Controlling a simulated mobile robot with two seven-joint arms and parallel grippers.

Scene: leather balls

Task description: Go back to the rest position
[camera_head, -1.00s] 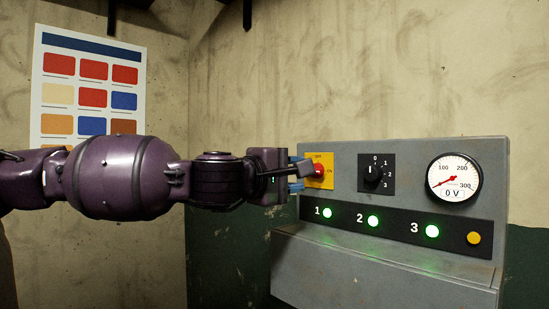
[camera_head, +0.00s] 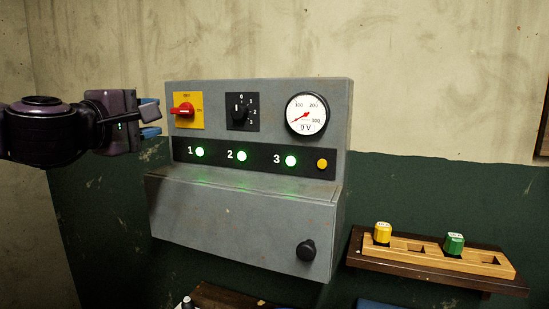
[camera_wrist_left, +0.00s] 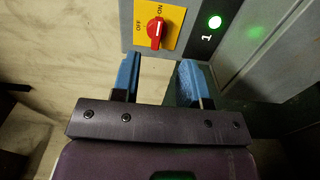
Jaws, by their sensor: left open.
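My left gripper (camera_head: 150,117) is at the left of the head view, beside the grey control panel. In the left wrist view its two blue-padded fingers (camera_wrist_left: 160,82) are apart with nothing between them. A red rotary switch (camera_head: 183,110) on a yellow plate is just beyond the fingertips and apart from them. The switch also shows in the left wrist view (camera_wrist_left: 156,30). My right gripper is in neither view.
The grey panel (camera_head: 230,212) carries a black selector knob (camera_head: 238,112), a gauge reading 0 V (camera_head: 306,115), several lit green lamps and a yellow button (camera_head: 322,164). A wooden rack (camera_head: 485,262) at lower right holds a yellow piece (camera_head: 382,233) and a green piece (camera_head: 454,244).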

